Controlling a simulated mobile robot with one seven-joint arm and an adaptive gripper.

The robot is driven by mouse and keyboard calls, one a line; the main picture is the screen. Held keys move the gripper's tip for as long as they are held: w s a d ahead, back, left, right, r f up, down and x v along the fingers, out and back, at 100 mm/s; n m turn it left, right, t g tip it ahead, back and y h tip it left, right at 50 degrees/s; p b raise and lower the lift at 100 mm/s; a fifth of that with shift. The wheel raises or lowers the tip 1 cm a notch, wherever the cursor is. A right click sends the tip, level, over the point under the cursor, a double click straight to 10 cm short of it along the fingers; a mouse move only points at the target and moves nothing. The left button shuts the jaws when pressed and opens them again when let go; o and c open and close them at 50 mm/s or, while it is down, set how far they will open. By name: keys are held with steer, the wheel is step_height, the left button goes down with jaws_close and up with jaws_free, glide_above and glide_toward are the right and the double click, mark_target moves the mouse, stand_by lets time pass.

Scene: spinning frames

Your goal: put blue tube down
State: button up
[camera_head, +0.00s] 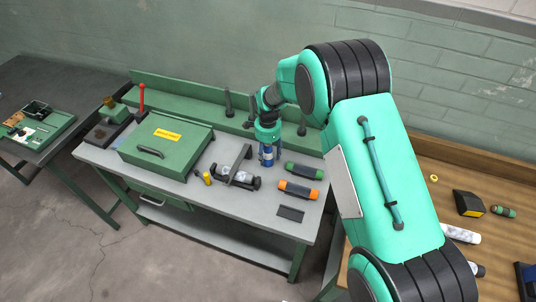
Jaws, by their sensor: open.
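The blue tube (268,157) shows just below the end of my arm, over the grey bench top, with its lower end at or very near the surface. My gripper (267,142) is at its upper part, pointing down, and is open. The fingers are small here and partly hidden by the wrist. A green tube (304,170) and an orange tube (298,190) lie on the bench to the right of the blue tube.
A grey holder (238,176) stands left of the blue tube, beside a small yellow tube (207,178). A green case (166,145) fills the left of the bench. Dark posts (228,103) stand along the back. A dark flat plate (290,213) lies at the front right.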

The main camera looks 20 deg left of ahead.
steer(key=shift+r, duration=0.15)
step_height(320, 180, up, 12)
steer(key=shift+p, duration=0.55)
stand_by(0.6)
steer(key=shift+d+r, duration=0.2)
steer(key=shift+r, duration=0.1)
steer(key=s+d+r+n+t, duration=0.15)
steer(key=s+d+r, duration=0.25)
steer(key=d+r, duration=0.95)
steer(key=s+d+r+n+t, duration=0.1)
steer(key=s+d+r+n, duration=0.3)
steer(key=d+r, duration=0.95)
steer(key=s+d+r+t, duration=0.2)
steer(key=s+d+r, duration=0.2)
steer(key=s+d, duration=0.85)
steer(key=s+d+f+n+t, duration=0.1)
steer(key=s+d+n, duration=0.2)
steer(key=s+d, duration=0.4)
steer(key=s, duration=0.7)
steer(key=shift+s, duration=0.4)
